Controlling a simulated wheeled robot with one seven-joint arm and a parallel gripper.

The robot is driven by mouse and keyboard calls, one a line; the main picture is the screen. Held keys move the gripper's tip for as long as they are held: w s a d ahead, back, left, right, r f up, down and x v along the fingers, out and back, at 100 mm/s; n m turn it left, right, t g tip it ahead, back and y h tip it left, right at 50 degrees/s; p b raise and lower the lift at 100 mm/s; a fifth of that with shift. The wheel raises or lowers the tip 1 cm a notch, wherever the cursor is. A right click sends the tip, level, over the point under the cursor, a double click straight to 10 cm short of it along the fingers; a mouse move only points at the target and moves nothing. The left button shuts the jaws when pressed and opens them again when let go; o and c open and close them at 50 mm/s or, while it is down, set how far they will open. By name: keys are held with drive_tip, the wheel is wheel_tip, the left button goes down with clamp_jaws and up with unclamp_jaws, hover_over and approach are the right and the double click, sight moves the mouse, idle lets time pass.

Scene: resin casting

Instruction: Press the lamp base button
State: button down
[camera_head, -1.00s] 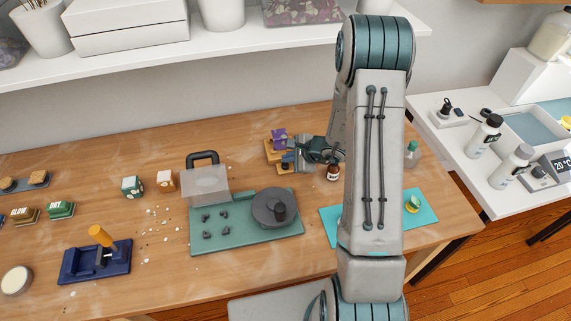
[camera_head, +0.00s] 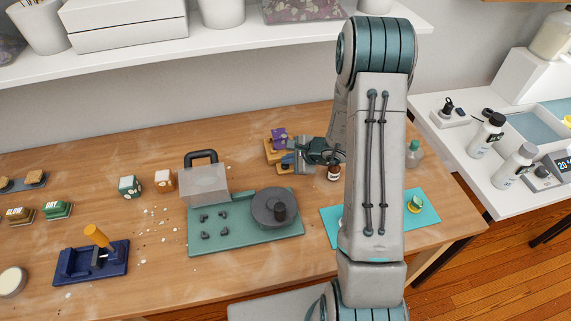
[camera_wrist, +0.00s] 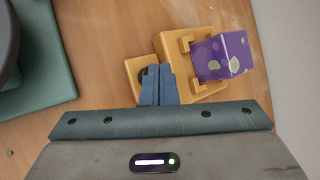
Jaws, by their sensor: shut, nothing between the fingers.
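The lamp base (camera_wrist: 205,100) is a yellow-orange wooden block with a purple, pale-spotted piece (camera_wrist: 222,57) standing in its cradle. A smaller step of the base carries a dark round button (camera_wrist: 143,75), partly hidden by my fingers. In the wrist view my gripper (camera_wrist: 158,70) is shut, with its blue-grey fingertips together at the button; I cannot tell whether they touch it. In the head view the lamp base (camera_head: 270,157) stands at the back of the bench, and my gripper (camera_head: 287,160) is at its front right, partly covering it.
A green board (camera_head: 240,238) with a round dark turntable (camera_head: 275,208) lies in front of the base. A teal mat (camera_head: 425,212) lies farther right. Bare bench lies left of the lamp base.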

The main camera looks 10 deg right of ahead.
sight(288, 166)
drive_tip(key=shift+f+b, duration=0.2)
drive_tip(key=shift+b, duration=0.1)
idle(0.4)
drive_tip(key=shift+r, duration=0.7)
drive_tip(key=shift+r+p, duration=1.5)
drive_tip(key=shift+r, duration=1.5)
drive_tip(key=shift+r, duration=0.1)
